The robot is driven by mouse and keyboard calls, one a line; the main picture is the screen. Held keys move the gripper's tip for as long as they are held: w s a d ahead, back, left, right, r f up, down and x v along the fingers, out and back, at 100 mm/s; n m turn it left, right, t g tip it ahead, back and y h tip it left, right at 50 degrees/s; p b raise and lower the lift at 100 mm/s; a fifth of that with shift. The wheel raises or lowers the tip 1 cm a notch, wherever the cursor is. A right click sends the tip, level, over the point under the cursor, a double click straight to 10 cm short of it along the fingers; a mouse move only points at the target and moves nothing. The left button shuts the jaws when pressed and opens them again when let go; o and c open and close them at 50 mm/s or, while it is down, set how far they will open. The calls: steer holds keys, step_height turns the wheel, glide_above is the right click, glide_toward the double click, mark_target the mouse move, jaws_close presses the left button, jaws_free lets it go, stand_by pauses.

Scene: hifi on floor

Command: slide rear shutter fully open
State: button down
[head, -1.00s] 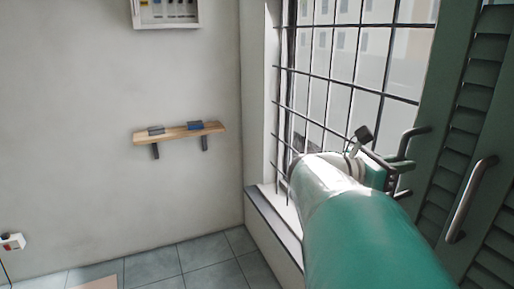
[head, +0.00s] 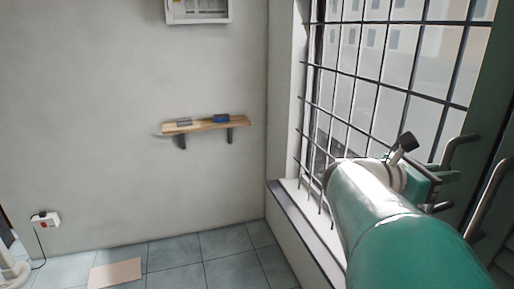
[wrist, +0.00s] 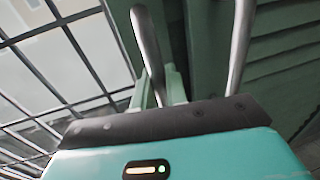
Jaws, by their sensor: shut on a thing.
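The rear shutter (head: 492,100) is a dark green panel at the right edge of the head view, beside the barred window. It appears to carry the nearer-to-window bar handle (head: 462,141), which also shows in the wrist view (wrist: 149,50). My gripper (head: 447,180) is shut on this handle, around its lower part; the fingers show in the wrist view (wrist: 163,90), partly hidden by the gripper body. A second grey handle (head: 487,197) stands to the right, on another louvred green panel, apart from my gripper; it shows in the wrist view too (wrist: 240,45).
The window bars (head: 385,90) lie close to the left of my gripper. A sill (head: 310,225) runs below. A small wooden shelf (head: 206,124) is on the far wall, and a flat tan board (head: 115,273) lies on the tiled floor. The floor between is clear.

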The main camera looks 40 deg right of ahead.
steer(key=shift+s, duration=0.25)
steer(key=c, duration=1.5)
jaws_free()
steer(key=shift+s+a, duration=0.15)
steer(key=shift+a, duration=0.1)
steer(key=shift+w+d, duration=0.2)
steer(key=shift+a, duration=0.2)
steer(key=v, duration=1.3)
steer(key=shift+w, duration=0.4)
steer(key=shift+a, duration=0.1)
